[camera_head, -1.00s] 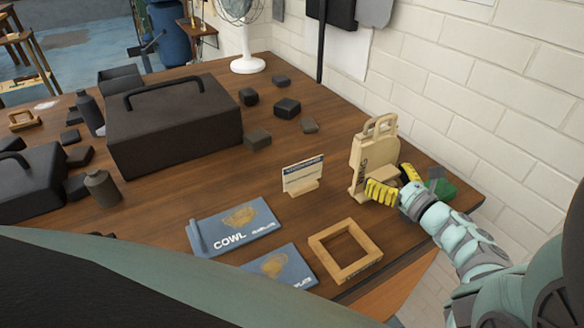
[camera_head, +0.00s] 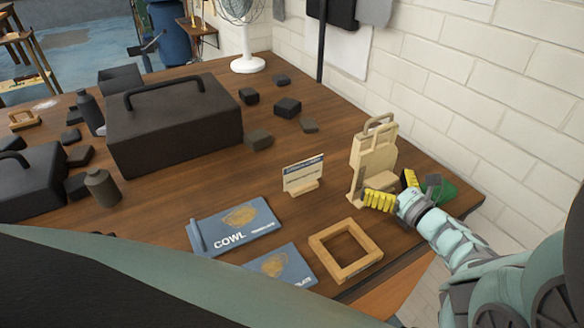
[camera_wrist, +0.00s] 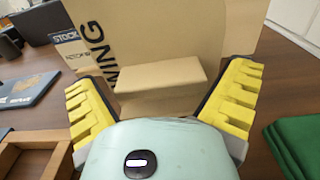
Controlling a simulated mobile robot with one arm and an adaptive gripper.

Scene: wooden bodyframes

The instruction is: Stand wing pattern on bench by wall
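The wing pattern (camera_head: 373,152) is a tan wooden board with a handle loop on top. It stands upright on the bench (camera_head: 330,140), towards the wall. My gripper (camera_head: 394,190) is at the near side of the pattern, low over the bench. Its yellow fingers (camera_wrist: 162,98) are spread wide, one each side of the block, with gaps between. Its lower edge is partly hidden by my gripper.
A small sign (camera_head: 303,175) stands left of the pattern. A square wooden frame (camera_head: 345,275) and blue folders (camera_head: 235,222) lie in front. A green cloth-like item (camera_head: 442,192) lies right of my gripper, near the bench edge. The white brick wall (camera_head: 450,75) runs behind.

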